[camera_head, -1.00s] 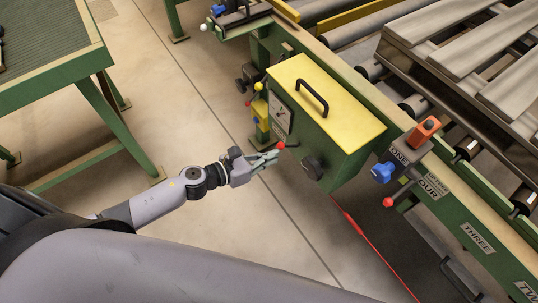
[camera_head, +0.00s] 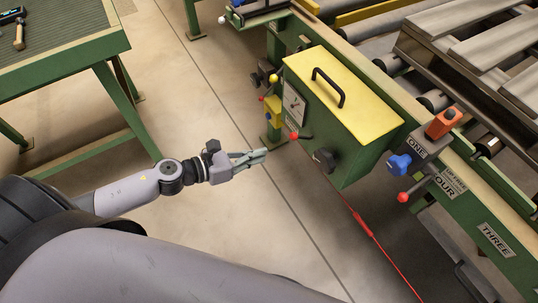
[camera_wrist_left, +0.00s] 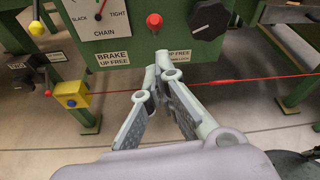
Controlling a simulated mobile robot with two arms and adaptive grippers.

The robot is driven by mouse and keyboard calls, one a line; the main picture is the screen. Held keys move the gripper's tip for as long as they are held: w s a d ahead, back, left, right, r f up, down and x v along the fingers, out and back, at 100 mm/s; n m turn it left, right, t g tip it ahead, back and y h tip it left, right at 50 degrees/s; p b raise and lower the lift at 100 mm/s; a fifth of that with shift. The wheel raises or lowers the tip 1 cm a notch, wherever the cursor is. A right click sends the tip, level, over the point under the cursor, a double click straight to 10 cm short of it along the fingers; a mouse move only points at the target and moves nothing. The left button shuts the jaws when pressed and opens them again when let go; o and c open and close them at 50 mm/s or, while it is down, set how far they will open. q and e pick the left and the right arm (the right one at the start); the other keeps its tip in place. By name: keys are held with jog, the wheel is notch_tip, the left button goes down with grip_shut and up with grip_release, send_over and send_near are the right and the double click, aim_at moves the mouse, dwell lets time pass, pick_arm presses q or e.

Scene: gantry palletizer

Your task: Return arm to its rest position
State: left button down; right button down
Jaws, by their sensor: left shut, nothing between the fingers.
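My left gripper (camera_head: 262,155) is over the open floor, left of the green control box (camera_head: 335,150) with the yellow lid. Its fingers are shut with nothing between them. It is apart from the red-knobbed lever (camera_head: 293,135) on the box front. My right gripper is not in view.
A green table (camera_head: 70,51) with tools stands at upper left. The roller conveyor (camera_head: 475,200), with blue, orange and red knobs, runs along the right, bearing wooden slats (camera_head: 490,45). A red cable (camera_head: 372,235) runs below the box. Floor is clear between table and conveyor.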

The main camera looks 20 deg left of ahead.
pick_arm(q)
jog(key=shift+s+a+r, duration=0.3)
jog(key=shift+s+r, duration=0.2)
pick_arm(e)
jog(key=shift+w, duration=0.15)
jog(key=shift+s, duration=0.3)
